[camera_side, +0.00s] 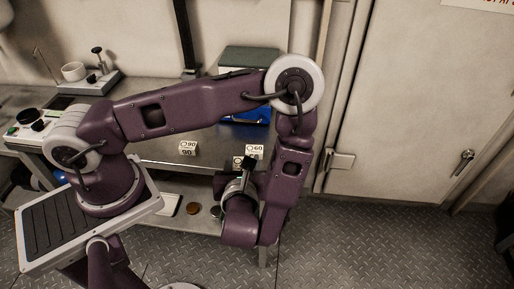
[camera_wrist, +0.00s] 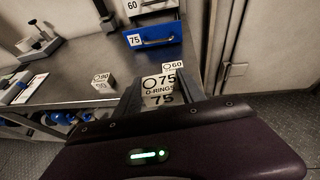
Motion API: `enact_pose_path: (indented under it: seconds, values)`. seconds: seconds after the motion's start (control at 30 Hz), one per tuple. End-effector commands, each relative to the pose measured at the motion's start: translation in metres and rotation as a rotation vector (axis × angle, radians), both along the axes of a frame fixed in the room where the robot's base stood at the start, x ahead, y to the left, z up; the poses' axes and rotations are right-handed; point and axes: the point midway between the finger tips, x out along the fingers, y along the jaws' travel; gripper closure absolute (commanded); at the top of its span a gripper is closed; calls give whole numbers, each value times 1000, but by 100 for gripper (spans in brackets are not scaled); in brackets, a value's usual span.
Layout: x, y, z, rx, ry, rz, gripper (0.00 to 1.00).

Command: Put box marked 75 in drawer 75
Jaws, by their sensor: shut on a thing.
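The white box marked 75 and O-RINGS (camera_wrist: 160,84) sits between the fingers of my gripper (camera_wrist: 163,92) in the wrist view. My gripper is shut on it, with its label facing the camera. In the side view my gripper (camera_side: 244,166) is near the front edge of the bench, and the held box is mostly hidden. The blue drawer with the 75 label (camera_wrist: 158,36) is beyond the box at the back of the bench. I cannot tell how far open it is. Its blue also shows behind my arm in the side view (camera_side: 258,116).
A box marked 60 (camera_wrist: 174,66) stands on the bench just beyond my gripper. A box marked 90 (camera_wrist: 102,81) stands to the left. Above the blue drawer is a drawer labelled 60 (camera_wrist: 133,7). Bare bench (camera_wrist: 85,58) lies left of the drawers.

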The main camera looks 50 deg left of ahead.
Motion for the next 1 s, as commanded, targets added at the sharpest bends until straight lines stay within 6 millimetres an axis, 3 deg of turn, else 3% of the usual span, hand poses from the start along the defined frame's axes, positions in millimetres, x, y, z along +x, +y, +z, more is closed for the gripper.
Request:
enact_pose_path:
  seconds: [0.03,0.1,0.2,0.3,0.53,0.63,0.77,1.0]
  values:
    - [25,4,20,-8,-17,18,92]
    - [54,14,46,-7,-16,25,92]
    - [84,28,78,-5,-12,28,92]
    - [98,38,98,-1,-4,25,92]
    - [104,44,105,3,4,27,92]
    - [106,62,98,1,4,70,92]
    - [107,112,83,-2,4,184,92]
    - [81,237,46,-1,4,456,92]
